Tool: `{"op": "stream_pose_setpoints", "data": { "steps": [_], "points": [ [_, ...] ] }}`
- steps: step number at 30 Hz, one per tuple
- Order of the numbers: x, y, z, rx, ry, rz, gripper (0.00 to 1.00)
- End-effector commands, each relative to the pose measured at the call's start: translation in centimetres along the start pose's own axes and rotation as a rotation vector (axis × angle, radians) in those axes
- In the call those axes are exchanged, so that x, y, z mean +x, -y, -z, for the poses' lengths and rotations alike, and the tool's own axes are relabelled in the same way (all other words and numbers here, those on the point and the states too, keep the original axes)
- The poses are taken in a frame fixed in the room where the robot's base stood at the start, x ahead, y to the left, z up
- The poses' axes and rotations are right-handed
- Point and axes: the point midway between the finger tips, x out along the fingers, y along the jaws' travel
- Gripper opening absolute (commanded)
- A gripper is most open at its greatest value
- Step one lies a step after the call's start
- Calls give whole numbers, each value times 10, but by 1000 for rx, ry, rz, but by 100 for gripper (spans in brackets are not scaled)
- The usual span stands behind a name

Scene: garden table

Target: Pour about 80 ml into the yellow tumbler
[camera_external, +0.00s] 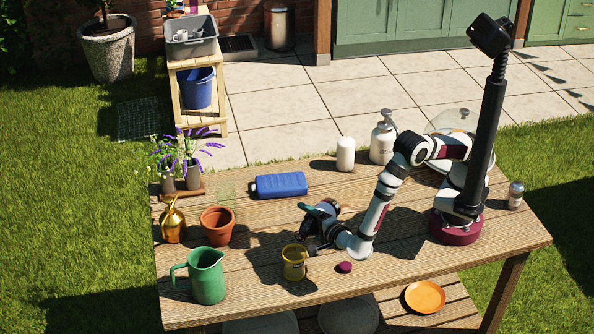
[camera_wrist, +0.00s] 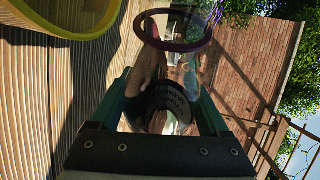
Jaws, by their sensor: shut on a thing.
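The yellow tumbler (camera_external: 294,263) stands upright on the wooden table, just left of and below my gripper (camera_external: 310,226) in the external view. Its yellow rim (camera_wrist: 65,32) fills the top left corner of the wrist view. A maroon ring (camera_wrist: 208,43) shows beyond the fingers, apparently the container's rim. I cannot tell how much liquid is inside, or see any stream. The tumbler's contents are hidden.
A maroon cap (camera_external: 344,267) lies right of the tumbler. A green jug (camera_external: 206,280) and terracotta pot (camera_external: 217,228) stand left. A blue bottle (camera_external: 280,186) lies behind. A brass sprayer (camera_external: 173,222) stands far left. The front table between tumbler and right edge is mostly clear.

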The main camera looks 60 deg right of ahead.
Motion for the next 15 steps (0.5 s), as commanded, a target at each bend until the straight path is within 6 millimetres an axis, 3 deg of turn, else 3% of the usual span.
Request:
{"op": "stream_pose_setpoints", "data": {
  "steps": [15],
  "points": [
    [0,0,0,-62,-18,27,0]
  ]
}}
